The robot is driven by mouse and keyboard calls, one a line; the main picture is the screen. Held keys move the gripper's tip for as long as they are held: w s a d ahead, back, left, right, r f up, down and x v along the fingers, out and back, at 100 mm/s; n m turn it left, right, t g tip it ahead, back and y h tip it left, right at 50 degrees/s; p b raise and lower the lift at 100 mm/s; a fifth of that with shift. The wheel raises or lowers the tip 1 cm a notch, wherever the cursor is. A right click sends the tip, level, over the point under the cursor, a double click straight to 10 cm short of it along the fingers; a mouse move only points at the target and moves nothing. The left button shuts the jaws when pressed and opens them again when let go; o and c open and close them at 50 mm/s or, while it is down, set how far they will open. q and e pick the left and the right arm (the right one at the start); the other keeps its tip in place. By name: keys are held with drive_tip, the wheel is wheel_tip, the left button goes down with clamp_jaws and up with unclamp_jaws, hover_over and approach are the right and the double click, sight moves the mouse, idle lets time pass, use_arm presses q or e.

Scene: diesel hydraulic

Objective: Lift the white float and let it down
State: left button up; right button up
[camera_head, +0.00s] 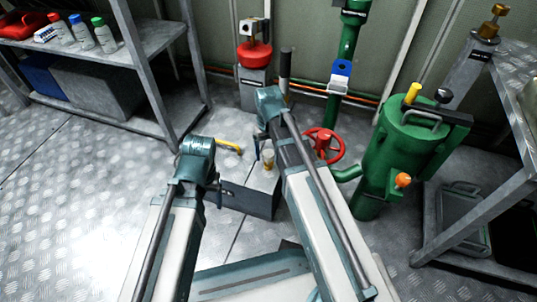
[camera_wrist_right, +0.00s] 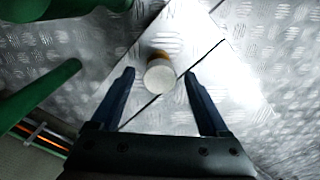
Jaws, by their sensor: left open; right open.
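The white float (camera_wrist_right: 159,78) has a round white top and an amber part beside it. In the right wrist view it sits between the two open fingers of my right gripper (camera_wrist_right: 159,74), with a gap on each side. In the head view the float (camera_head: 268,160) is small, pale and amber, at the grey block, partly hidden by my right arm. My right gripper (camera_head: 262,147) is just above it there, mostly hidden. My left gripper (camera_head: 219,188) is to the left, by the block's left side, open with nothing seen in it.
The grey block (camera_head: 247,201) stands on the metal floor. A red handwheel (camera_head: 323,146) and green tank (camera_head: 391,155) stand close on the right. A shelf (camera_head: 126,48) is at the left. The left floor is clear.

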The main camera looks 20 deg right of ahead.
clamp_jaws()
idle(0.3)
drive_tip(key=shift+r, duration=0.1)
idle(1.0)
